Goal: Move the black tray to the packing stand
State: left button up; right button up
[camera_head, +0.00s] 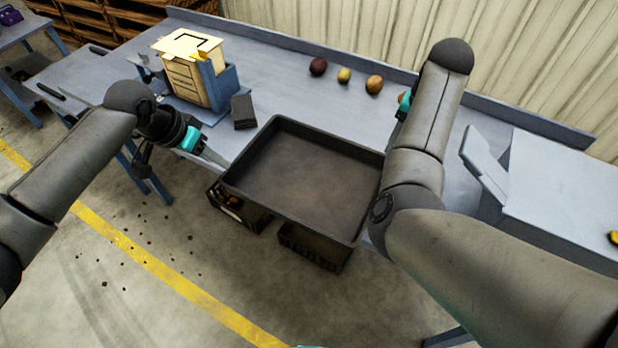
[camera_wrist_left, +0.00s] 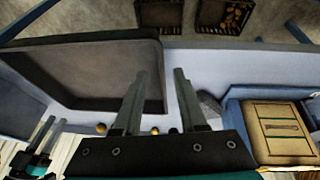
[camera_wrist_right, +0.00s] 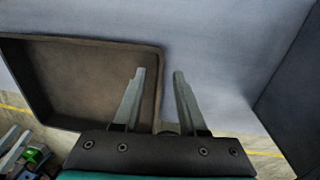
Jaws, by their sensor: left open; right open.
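The black tray (camera_head: 310,175) is empty and lies on the blue-grey bench, its near part reaching over the front edge. My left gripper (camera_head: 222,160) is open at the tray's left side; in the left wrist view (camera_wrist_left: 160,72) the tray's side wall shows between its spread fingers. My right gripper is mostly hidden behind my right arm in the head view. In the right wrist view (camera_wrist_right: 159,72) it is open, with the tray's opposite wall between its fingers. Neither gripper is closed on the wall. I cannot tell which surface is the packing stand.
A wooden box in a blue holder (camera_head: 196,72) and a small dark block (camera_head: 243,111) stand left of the tray. Several potatoes (camera_head: 344,76) lie behind it. A grey-blue unit (camera_head: 565,190) stands at right. Dark crates (camera_head: 312,248) sit below the tray.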

aim_at(232, 170)
pick_arm(q)
jog(key=x, duration=0.7)
jog(key=shift+w+d+f, duration=0.1)
jog(key=shift+d+f, duration=0.05)
jog(key=shift+f, duration=0.15)
pick_arm(e)
jog(key=f, duration=0.7)
jog(key=shift+w+a+f, duration=0.25)
jog(key=shift+a+f, duration=0.1)
jog(key=shift+a, duration=0.05)
pick_arm(q)
grip_shut()
pick_arm(e)
grip_shut()
